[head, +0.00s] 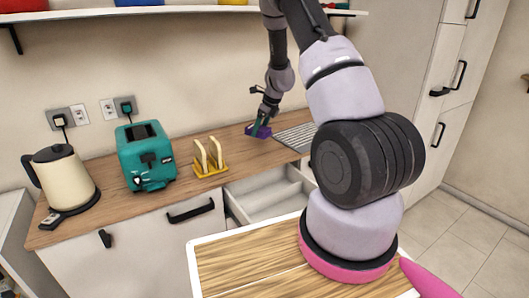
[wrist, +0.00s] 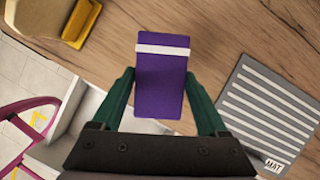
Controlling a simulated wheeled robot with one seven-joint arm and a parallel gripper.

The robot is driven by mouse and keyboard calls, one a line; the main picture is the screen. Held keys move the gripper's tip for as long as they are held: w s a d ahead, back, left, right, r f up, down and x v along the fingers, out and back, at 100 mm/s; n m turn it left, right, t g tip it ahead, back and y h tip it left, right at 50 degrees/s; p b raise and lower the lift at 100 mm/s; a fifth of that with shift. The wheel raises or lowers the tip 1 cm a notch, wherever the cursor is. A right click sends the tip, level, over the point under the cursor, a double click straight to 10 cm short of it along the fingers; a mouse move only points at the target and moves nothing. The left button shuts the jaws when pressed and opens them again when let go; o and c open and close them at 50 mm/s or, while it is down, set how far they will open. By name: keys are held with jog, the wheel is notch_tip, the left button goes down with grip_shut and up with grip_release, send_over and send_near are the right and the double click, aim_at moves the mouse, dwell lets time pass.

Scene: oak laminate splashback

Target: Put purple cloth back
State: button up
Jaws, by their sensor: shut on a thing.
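The purple cloth (wrist: 161,85) is a small folded block with a white stripe near one end. In the wrist view it lies between the two green fingers of my gripper (wrist: 160,110), which are shut on it. In the head view the cloth (head: 258,131) is at the back of the wooden counter (head: 231,148), with my gripper (head: 262,126) right over it. I cannot tell whether the cloth touches the counter or is held just above it.
A grey striped mat (head: 297,138) lies to the right of the cloth. A yellow toast rack (head: 210,160), a teal toaster (head: 146,155) and a cream kettle (head: 64,180) stand to the left. An open drawer (head: 266,193) juts out below the counter.

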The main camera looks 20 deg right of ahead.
jog(key=w+d+m+h, duration=0.2)
jog(key=d+m, duration=0.1)
jog(key=m, duration=0.2)
jog(key=t, duration=0.1)
send_near(263, 150)
jog(key=x, duration=0.6)
jog(key=shift+d+f, duration=0.1)
jog(key=shift+d, duration=0.1)
jog(key=o, duration=1.2)
jog(key=shift+f, duration=0.1)
